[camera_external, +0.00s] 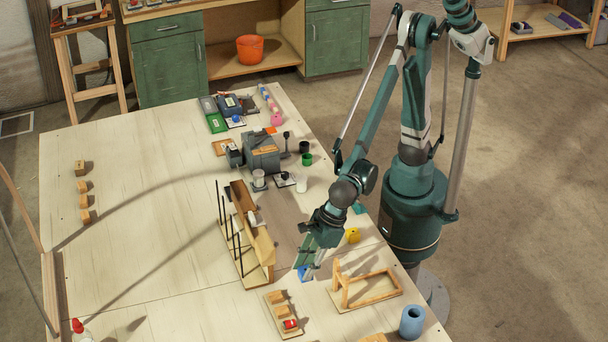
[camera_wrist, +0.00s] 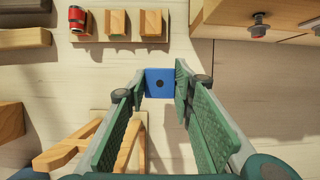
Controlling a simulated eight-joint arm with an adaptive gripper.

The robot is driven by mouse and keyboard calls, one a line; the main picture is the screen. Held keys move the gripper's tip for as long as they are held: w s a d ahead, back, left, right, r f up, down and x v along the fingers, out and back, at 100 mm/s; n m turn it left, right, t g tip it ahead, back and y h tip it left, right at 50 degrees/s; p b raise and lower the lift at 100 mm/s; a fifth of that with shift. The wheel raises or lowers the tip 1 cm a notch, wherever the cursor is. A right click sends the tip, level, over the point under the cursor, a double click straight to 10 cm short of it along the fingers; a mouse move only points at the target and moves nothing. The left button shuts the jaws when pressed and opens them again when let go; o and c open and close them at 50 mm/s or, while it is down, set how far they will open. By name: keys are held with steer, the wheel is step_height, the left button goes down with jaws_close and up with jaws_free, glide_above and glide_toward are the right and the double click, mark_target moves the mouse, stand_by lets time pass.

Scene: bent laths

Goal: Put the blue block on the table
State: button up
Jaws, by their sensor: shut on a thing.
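The blue block (camera_wrist: 159,83) sits between my fingertips in the wrist view, with a dark round spot on its facing side. My gripper (camera_wrist: 160,90) is shut on it. In the external view the blue block (camera_external: 304,272) shows in small part below my gripper (camera_external: 308,262), near the right side of the table (camera_external: 140,230). The fingers hide part of it. I cannot tell whether the block touches the table top or is held a little above it.
A wooden rack (camera_external: 258,250) stands left of my gripper. A wooden frame (camera_external: 368,290) is to its right, and a tray (camera_external: 279,322) with wooden blocks and a red can (camera_external: 290,325) is in front. The table's left side is mostly clear.

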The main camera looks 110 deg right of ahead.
steer(key=shift+f, duration=0.65)
steer(key=shift+f+b, duration=0.65)
steer(key=shift+f, duration=1.25)
steer(key=shift+f, duration=0.15)
steer(key=o, duration=0.9)
steer(key=p+v, duration=0.3)
steer(key=v, duration=0.9)
